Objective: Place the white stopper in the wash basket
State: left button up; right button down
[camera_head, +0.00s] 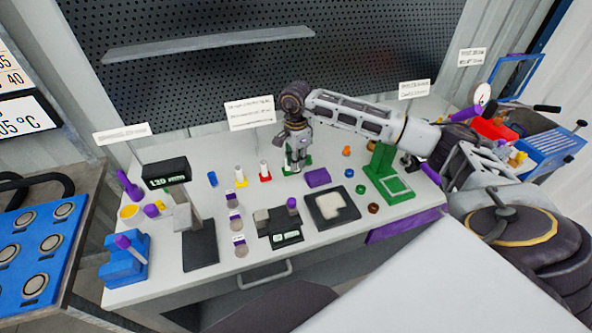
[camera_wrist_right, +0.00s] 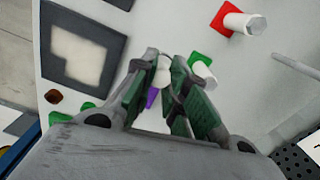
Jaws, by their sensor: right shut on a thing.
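My right gripper (camera_head: 296,165) is low over the bench, at the green-based holder. In the right wrist view its fingers (camera_wrist_right: 163,82) are closed around a small white rounded piece, the white stopper (camera_wrist_right: 163,64). The fingers cover part of it, and I cannot tell whether it is clear of the surface. A white cylinder on a green base (camera_wrist_right: 203,70) stands just beside the fingers. A blue slotted basket (camera_head: 556,148), which looks like the wash basket, is at the far right. My left gripper is not in view.
White pegs stand on a red base (camera_head: 265,172) and a yellow base (camera_head: 241,178). A purple block (camera_head: 318,177), a dark tray (camera_head: 332,207) and a green stand (camera_head: 387,180) are near the gripper.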

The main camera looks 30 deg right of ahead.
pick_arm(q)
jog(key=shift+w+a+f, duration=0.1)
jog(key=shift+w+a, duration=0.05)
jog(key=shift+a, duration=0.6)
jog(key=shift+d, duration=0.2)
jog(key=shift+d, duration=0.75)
